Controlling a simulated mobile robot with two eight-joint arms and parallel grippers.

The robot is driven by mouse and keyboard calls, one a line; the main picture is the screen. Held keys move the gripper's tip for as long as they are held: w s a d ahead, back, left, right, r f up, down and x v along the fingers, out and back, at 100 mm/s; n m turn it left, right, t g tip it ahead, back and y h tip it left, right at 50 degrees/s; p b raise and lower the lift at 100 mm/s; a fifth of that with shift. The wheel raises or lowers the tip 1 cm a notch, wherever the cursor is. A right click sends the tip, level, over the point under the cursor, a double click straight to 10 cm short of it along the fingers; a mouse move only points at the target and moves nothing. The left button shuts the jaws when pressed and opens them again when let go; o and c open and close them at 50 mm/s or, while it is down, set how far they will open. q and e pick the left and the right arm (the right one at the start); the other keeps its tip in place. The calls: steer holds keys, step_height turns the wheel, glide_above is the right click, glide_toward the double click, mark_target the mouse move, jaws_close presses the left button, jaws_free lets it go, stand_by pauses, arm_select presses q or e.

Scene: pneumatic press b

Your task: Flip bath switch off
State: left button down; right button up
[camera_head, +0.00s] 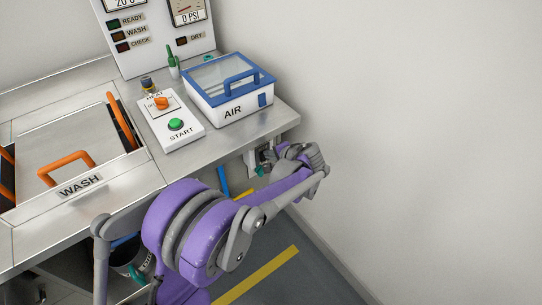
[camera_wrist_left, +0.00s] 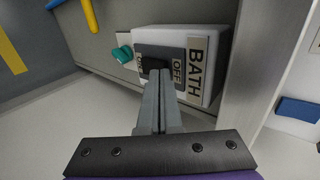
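The bath switch is a white box (camera_wrist_left: 212,62) labelled BATH, with a dark plate marked OFF on the right and a partly covered label on the left. Its black switch lever (camera_wrist_left: 152,64) shows at the tips of my left gripper (camera_wrist_left: 159,78). The two grey fingers are pressed together, and the tips overlap the lever in the picture; I cannot tell if they touch it. The lever's position is hard to tell. In the head view the box (camera_head: 251,160) is on the bench's right side, partly hidden by my purple left arm. My right gripper is not in view.
A teal knob (camera_wrist_left: 122,54) sticks out beside the switch box. The bench top above holds a START panel (camera_head: 184,134), a blue-lidded AIR box (camera_head: 232,106) and a WASH basin with orange handles (camera_head: 66,164). A plain wall is close on the right.

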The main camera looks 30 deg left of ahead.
arm_select(q)
steer(key=shift+a+r, duration=0.1)
steer(key=shift+a, duration=0.05)
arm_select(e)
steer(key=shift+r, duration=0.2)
arm_select(q)
steer(key=shift+r, duration=0.1)
steer(key=shift+r+p, duration=0.45)
steer(key=shift+r, duration=0.25)
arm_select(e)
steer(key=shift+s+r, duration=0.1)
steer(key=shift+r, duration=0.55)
